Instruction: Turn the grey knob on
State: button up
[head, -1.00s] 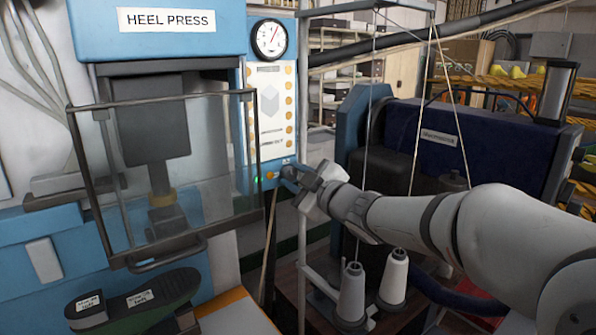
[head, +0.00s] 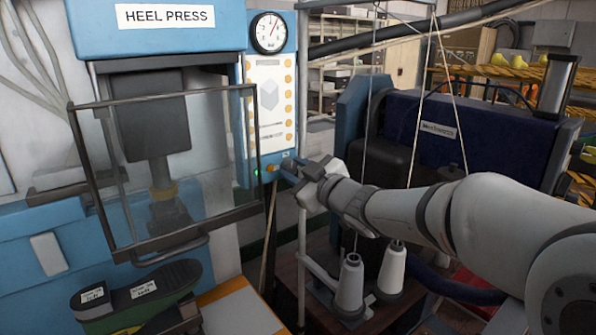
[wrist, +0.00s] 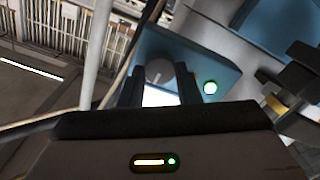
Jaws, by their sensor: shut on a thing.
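The grey knob (wrist: 158,72) is on the blue lower panel of the heel press, in the wrist view. It is round with a pale pointer line. My gripper (wrist: 160,92) has its two dark fingers on either side of the knob and is shut on it. In the head view my gripper (head: 288,172) reaches the lower right corner of the press's control panel (head: 270,100), and it mostly hides the knob there.
The press's clear guard (head: 170,170) stands left of my gripper. A dial gauge (head: 269,32) is above the panel. Thread cones (head: 350,285) on a stand and taut threads are below and right of my wrist. A shoe last (head: 135,295) lies at lower left.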

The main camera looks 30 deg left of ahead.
jog(key=o, duration=1)
jog(key=shift+f, duration=0.1)
jog(key=b+v, duration=0.1)
jog(key=v, duration=0.6)
jog(key=shift+s+d+b, duration=0.15)
jog(key=shift+d+b, duration=0.15)
jog(key=shift+b, duration=0.05)
